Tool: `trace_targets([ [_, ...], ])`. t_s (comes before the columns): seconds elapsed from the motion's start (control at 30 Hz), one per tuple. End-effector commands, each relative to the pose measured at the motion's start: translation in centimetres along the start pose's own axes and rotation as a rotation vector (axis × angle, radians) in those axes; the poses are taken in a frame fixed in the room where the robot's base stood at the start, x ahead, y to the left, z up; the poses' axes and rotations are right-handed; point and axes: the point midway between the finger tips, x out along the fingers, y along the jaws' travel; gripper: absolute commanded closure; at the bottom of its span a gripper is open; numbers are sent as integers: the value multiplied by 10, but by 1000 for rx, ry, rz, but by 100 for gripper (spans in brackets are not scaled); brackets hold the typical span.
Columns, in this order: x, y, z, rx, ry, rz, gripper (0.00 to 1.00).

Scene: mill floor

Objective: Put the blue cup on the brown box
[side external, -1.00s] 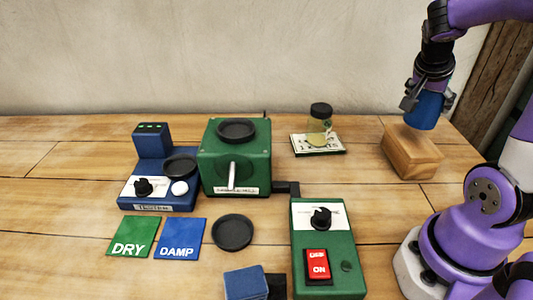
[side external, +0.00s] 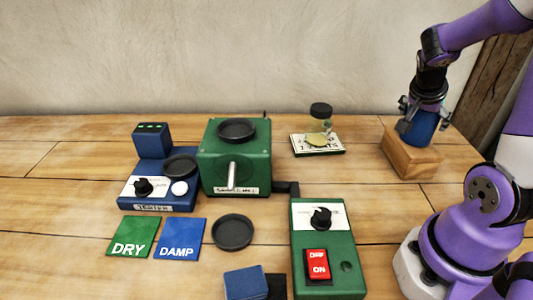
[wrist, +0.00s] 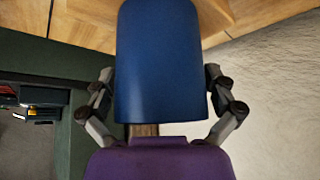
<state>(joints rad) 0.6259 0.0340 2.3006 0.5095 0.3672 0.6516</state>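The blue cup (side external: 419,130) is at the top face of the brown box (side external: 412,159), with its lower end appearing to touch the box. My gripper (side external: 424,108) is above the box with its fingers on both sides of the cup. In the wrist view the cup (wrist: 160,65) fills the middle, and the gripper (wrist: 160,80) has its fingertips against the cup's two sides. The wood behind the cup in that view cannot be told clearly as box or table.
A lidded jar (side external: 320,122) stands on a card left of the box. A green mill (side external: 236,165), a blue tester (side external: 160,185), a green switch box (side external: 326,245), a dark dish (side external: 232,232) and DRY and DAMP cards lie farther left. Bare table surrounds the box.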

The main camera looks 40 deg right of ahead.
Motion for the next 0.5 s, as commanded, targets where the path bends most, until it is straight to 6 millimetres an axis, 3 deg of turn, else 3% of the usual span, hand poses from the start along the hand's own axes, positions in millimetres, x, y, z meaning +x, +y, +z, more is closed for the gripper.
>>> trace_targets([
  [0.3, -4, 0, -3, 2, 2, -2, 0],
  [0.5, -38, -2, -3, -1, 5, -9, 0],
])
